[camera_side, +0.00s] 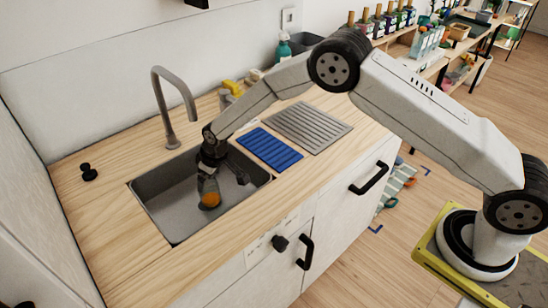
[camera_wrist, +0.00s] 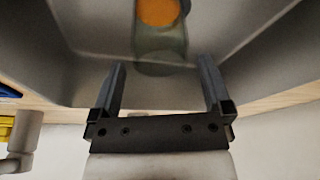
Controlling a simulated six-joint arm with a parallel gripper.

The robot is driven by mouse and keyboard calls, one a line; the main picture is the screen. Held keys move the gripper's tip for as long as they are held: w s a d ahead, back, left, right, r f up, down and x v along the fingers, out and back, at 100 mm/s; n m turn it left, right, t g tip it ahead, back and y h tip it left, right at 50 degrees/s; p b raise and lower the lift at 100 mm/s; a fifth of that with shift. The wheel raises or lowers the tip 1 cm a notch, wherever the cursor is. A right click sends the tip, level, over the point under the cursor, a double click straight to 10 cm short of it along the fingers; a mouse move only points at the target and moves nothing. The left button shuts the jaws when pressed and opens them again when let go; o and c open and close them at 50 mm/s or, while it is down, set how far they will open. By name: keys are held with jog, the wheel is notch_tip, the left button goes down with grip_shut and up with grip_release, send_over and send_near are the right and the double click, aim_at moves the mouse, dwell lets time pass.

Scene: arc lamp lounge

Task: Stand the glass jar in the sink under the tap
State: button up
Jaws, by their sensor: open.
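The glass jar (camera_side: 207,186) is in the grey sink (camera_side: 172,213), a see-through greenish body with an orange part at its near end. I cannot tell for sure whether it stands or lies. My gripper (camera_side: 224,176) is open and reaches down into the sink at the jar's far end. In the wrist view the jar (camera_wrist: 160,43) shows between and beyond the open fingers (camera_wrist: 161,72), with a gap on each side. The curved grey tap (camera_side: 161,104) rises behind the sink, with its spout over the back edge.
A blue ribbed mat (camera_side: 268,149) and a grey ribbed drainer (camera_side: 308,127) lie right of the sink. Yellow items (camera_side: 232,88) and a teal bottle (camera_side: 283,48) stand at the back. A black knob (camera_side: 88,172) is at the left. The sink's front left floor is bare.

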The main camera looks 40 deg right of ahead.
jog(key=v, duration=0.7)
jog(key=shift+r, duration=0.3)
jog(key=shift+s+d, duration=0.1)
jog(key=shift+d, duration=0.1)
jog(key=s+d+r+m, duration=0.1)
jog(key=s+d+r, duration=0.1)
jog(key=s+d, duration=0.3)
jog(key=s+d+r+m, duration=0.2)
jog(key=s+d, duration=0.4)
jog(key=s, duration=0.7)
jog(key=s+d+r+m+h, duration=0.1)
jog(key=s+d+r, duration=0.2)
jog(key=s, duration=0.6)
jog(key=shift+s+d+r+m+g, duration=0.15)
jog(key=shift+s+d+m+g, duration=0.15)
jog(key=shift+d, duration=0.9)
